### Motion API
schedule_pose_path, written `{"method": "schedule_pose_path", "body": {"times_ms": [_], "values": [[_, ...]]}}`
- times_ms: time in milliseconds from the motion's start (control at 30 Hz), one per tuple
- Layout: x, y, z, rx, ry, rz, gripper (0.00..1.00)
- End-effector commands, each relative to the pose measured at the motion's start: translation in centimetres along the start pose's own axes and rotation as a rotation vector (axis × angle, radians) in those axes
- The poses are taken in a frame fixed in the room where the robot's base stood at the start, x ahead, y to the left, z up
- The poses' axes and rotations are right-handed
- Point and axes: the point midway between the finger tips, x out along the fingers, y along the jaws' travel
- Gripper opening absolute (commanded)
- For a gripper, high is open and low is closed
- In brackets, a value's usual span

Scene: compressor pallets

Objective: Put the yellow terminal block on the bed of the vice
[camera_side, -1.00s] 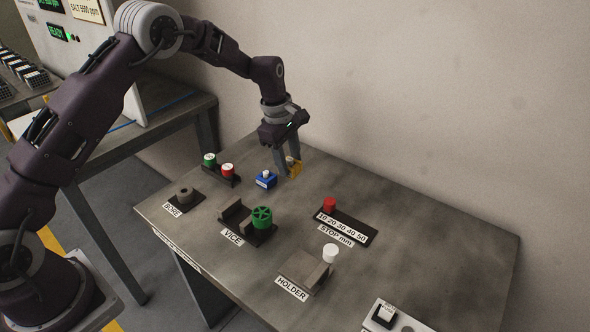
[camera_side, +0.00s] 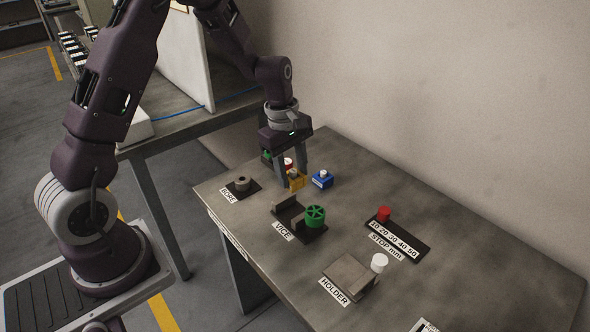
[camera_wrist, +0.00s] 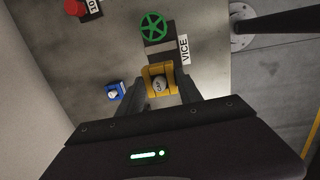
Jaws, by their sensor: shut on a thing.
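The yellow terminal block (camera_side: 296,181) is between the fingers of my gripper (camera_side: 293,178), which is shut on it. In the wrist view the green handwheel (camera_wrist: 153,27) is beyond the block, and the bed is partly hidden.
A blue block (camera_side: 322,179) stands just right of my gripper. The bore fixture (camera_side: 242,184) is left of the vice, and red and green buttons are behind the gripper. The holder (camera_side: 349,275) and the red-knobbed stop (camera_side: 384,213) are to the right.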

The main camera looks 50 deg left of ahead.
Motion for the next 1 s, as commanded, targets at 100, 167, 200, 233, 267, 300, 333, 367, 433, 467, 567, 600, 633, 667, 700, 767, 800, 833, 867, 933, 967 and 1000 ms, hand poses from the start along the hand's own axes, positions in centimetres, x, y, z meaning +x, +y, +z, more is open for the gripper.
{"method": "schedule_pose_path", "body": {"times_ms": [100,167,200,233,267,300,333,367,433,467,567,600,633,667,700,767,800,833,867,933,967,1000], "values": [[0.9,-0.1,-0.1,0.001,-0.001,-0.002,0.0],[1.7,-0.2,-0.1,0.001,-0.001,-0.002,0.0],[2.2,-0.2,-0.2,0.001,-0.001,-0.003,0.0],[2.5,-0.2,-0.2,0.0,-0.001,-0.002,0.0],[2.9,-0.3,-0.3,-0.001,-0.001,-0.003,0.0],[3.4,-0.3,-0.3,-0.001,-0.001,-0.003,0.0],[3.7,-0.3,-0.3,-0.001,-0.001,-0.002,0.0],[4.1,-0.4,-0.4,0.0,-0.001,-0.003,0.0],[4.7,-0.4,-0.4,0.001,-0.001,-0.002,0.0],[4.9,-0.4,-0.4,0.002,-0.001,-0.002,0.0],[5.5,-0.5,-0.5,0.001,0.0,-0.001,0.0],[5.6,-0.5,-0.5,0.001,0.0,-0.001,0.0],[5.7,-0.5,-0.5,0.001,0.0,0.0,0.0],[5.7,-0.5,-0.5,0.001,0.0,0.0,0.0],[5.8,-0.5,-0.5,0.001,0.0,0.0,0.0],[5.8,-0.5,-0.5,0.001,0.0,0.0,0.0],[5.8,-0.5,-0.5,0.001,0.0,0.0,0.0],[5.8,-0.5,-0.5,0.001,0.0,0.0,0.0],[5.8,-0.5,-0.5,0.001,0.0,0.0,0.0],[5.8,-0.5,-0.5,0.001,0.0,0.0,0.0],[5.8,-0.5,-0.5,0.001,0.0,0.0,0.0],[5.8,-0.5,-0.5,0.001,0.0,0.0,0.0]]}}
